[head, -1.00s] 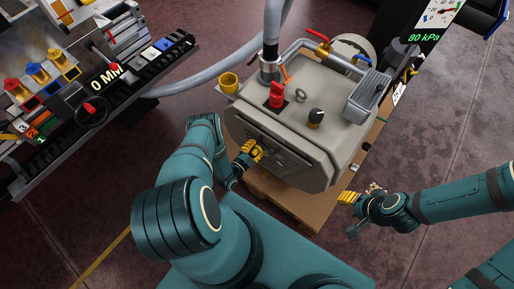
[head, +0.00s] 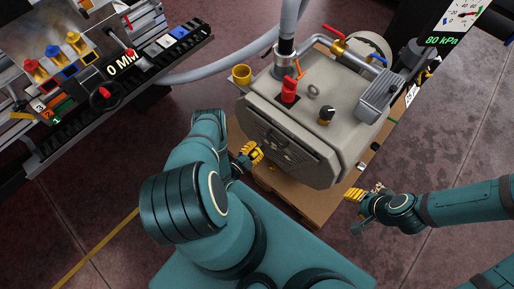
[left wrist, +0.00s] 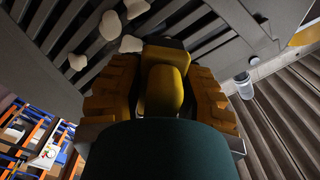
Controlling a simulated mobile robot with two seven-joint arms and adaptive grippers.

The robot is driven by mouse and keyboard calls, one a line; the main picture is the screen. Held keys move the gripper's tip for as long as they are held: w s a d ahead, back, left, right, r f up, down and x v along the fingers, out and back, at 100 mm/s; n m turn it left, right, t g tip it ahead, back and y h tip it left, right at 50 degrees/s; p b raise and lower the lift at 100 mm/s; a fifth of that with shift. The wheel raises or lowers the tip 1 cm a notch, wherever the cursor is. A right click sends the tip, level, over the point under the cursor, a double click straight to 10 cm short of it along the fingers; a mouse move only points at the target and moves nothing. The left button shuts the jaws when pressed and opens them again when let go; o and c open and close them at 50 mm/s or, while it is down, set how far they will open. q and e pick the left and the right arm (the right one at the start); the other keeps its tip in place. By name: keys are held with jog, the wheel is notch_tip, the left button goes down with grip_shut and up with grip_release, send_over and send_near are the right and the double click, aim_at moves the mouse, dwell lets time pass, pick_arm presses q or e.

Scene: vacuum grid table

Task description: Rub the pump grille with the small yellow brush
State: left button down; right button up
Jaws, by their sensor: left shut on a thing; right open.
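The pump (head: 335,155) is a grey-beige box with its dark slatted grille (head: 268,132) on the near face. Several whitish patches lie on the grille (left wrist: 185,25) in the left wrist view. My left gripper (head: 252,153) is at the lower part of the grille. It is shut on the small yellow brush (left wrist: 163,88), which sits between its yellow fingers. The brush's far end points at the slats; I cannot tell whether it touches them. My right gripper (head: 354,194) is open and empty, to the right of the pump's lower corner.
The pump stands on a brown wooden base (head: 305,205). The floor at right is clear.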

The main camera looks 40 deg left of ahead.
aim_at(249, 156)
pick_arm(q)
jog(key=shift+s+a, duration=0.1)
jog(key=shift+s, duration=1.4)
jog(key=shift+w+r, duration=0.1)
